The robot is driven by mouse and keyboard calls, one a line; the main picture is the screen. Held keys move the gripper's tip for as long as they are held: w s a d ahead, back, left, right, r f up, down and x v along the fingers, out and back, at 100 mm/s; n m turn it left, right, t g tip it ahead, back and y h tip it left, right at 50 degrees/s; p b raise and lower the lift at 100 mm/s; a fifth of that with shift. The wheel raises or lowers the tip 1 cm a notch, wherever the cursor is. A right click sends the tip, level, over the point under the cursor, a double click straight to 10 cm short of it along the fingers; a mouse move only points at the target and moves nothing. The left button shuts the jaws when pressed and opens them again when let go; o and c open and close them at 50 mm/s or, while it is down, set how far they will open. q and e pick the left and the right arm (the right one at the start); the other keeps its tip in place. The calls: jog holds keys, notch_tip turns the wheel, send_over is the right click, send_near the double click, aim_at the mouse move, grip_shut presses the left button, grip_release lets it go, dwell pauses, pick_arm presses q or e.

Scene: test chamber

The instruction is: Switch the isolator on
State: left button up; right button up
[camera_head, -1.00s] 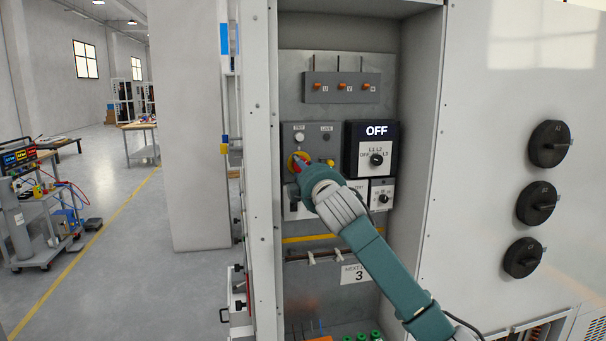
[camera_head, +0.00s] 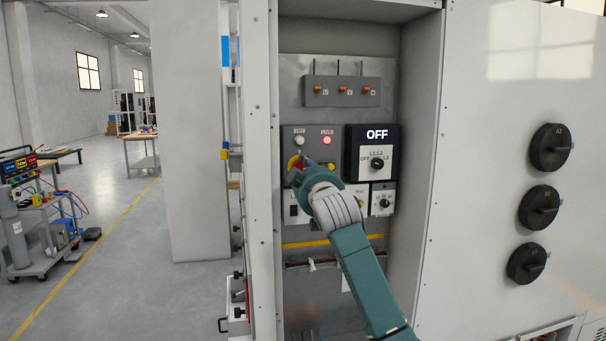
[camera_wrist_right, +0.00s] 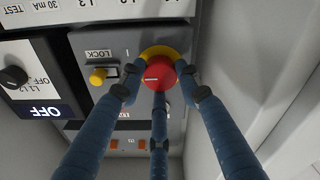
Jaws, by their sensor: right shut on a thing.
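The isolator's red knob on its yellow ring (camera_head: 292,163) sits on the grey panel (camera_head: 312,131) inside the open cabinet. It also shows in the wrist view as a red round knob (camera_wrist_right: 160,75) with a pale mark. My right gripper (camera_head: 304,170) is shut on it, with blue fingers (camera_wrist_right: 160,97) at both sides and below it in the picture. A red lamp (camera_head: 326,140) above the knob is lit, beside a pale lamp (camera_head: 299,141). A yellow lock piece (camera_wrist_right: 98,76) stands beside the knob under the LOCK label. My left gripper is not in view.
A black-framed unit (camera_head: 377,135) marked OFF, with a dial, is right of the knob. A block with orange parts (camera_head: 342,91) is above. Cabinet side walls (camera_head: 421,130) bound the space. Black rotary handles (camera_head: 550,148) stick out at right.

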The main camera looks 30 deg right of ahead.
jog(key=shift+w+f, duration=0.1)
jog(key=shift+f, duration=0.3)
jog(key=o, duration=1.1)
jog(key=shift+o, duration=0.3)
jog(key=shift+r, duration=0.2)
jog(key=v, duration=1.2)
jog(key=shift+a, duration=0.1)
